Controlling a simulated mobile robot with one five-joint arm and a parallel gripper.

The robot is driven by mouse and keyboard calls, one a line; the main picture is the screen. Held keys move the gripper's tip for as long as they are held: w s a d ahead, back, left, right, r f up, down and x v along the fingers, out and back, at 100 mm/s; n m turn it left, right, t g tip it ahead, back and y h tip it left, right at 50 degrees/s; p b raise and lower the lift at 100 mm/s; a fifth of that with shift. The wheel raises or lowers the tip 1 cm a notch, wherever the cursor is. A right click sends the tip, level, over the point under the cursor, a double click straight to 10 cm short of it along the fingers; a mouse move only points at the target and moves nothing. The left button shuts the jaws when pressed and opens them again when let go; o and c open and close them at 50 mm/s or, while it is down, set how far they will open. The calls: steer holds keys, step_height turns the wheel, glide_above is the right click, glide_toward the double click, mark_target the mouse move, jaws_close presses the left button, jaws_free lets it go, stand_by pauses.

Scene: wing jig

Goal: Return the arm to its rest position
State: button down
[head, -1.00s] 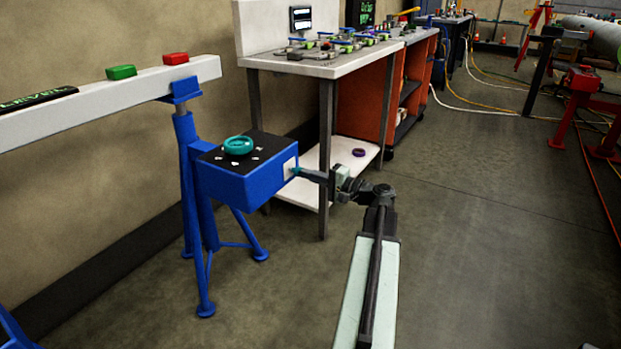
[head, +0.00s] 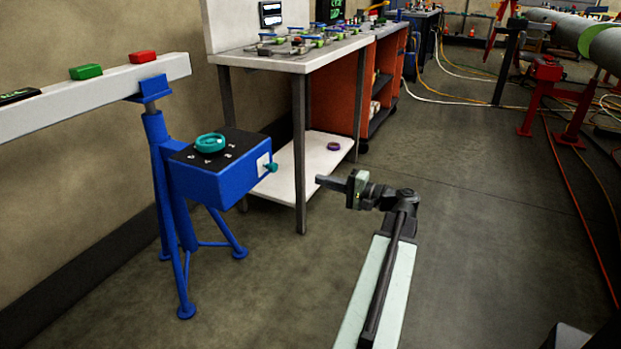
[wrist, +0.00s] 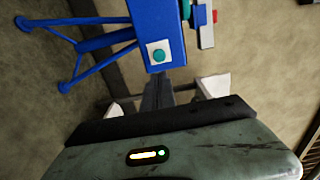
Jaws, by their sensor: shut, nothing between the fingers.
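My gripper (head: 322,182) is shut and empty, at the end of my arm, which reaches up from the bottom of the head view. It points left and is clear of the blue box (head: 212,185) on the blue stand. The box has a teal dial (head: 210,143) on its black top and a teal knob (head: 271,168) on its right side. In the wrist view, the shut fingers (wrist: 158,84) point toward the box, with the teal knob (wrist: 159,56) on its white plate just beyond. A gap shows between fingertips and knob in the head view.
A white bench (head: 300,62) with a lower shelf (head: 311,165) stands behind my gripper. A white beam (head: 115,88) carries a green block (head: 86,71) and a red block (head: 143,57). Red stands (head: 540,95) are at the far right. The floor right of my arm is mostly open.

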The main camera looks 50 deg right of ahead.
steer(key=shift+s, duration=0.1)
steer(key=w+a+f+n+g+y+p, duration=0.1)
steer(key=w+a+f+n+g+y, duration=0.25)
steer(key=w+a, duration=0.6)
steer(key=w+a+f+n+g+y+p, duration=0.15)
steer(key=w+a+f+g, duration=0.4)
steer(key=a, duration=0.75)
steer(key=a+f+n+g+h+p, duration=0.1)
steer(key=a+f+n+g+h, duration=0.35)
steer(key=a, duration=0.95)
steer(key=a+f+n+g+h+p, duration=0.2)
steer(key=a+f+n+g+h, duration=0.25)
steer(key=a, duration=0.95)
step_height(320, 180, up, 38)
steer(key=a+n+p, duration=0.1)
steer(key=n+p, duration=0.1)
steer(key=p, duration=3.6)
steer(key=shift+s+y, duration=0.2)
steer(key=shift+y, duration=0.2)
steer(key=shift+f, duration=0.2)
